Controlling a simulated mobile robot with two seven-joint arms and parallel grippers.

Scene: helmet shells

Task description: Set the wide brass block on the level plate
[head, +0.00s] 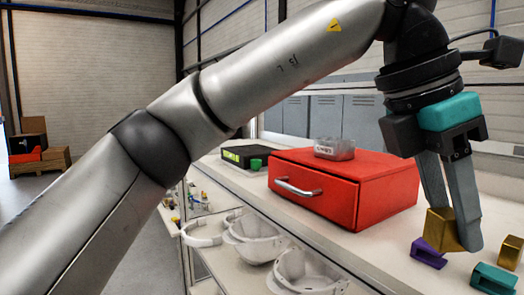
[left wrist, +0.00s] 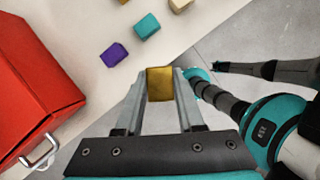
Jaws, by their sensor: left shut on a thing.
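A brass block (head: 443,230) is between the fingers of my left gripper (head: 452,232), which is shut on it. In the left wrist view the block (left wrist: 160,84) sits at the fingertips of the gripper (left wrist: 160,92), over the floor beyond the table edge. In the head view it overlaps a purple block (head: 428,253); the wrist view shows the purple block (left wrist: 113,54) apart from it. Another brass block (head: 510,253) stands at the right. I cannot make out which thing is the level plate. My right gripper is not seen.
A teal block (head: 493,279) lies at the lower right of the white table (head: 395,250). A red drawer box (head: 340,190) carries a clear container (head: 335,149). White helmet shells (head: 255,240) are on a lower shelf.

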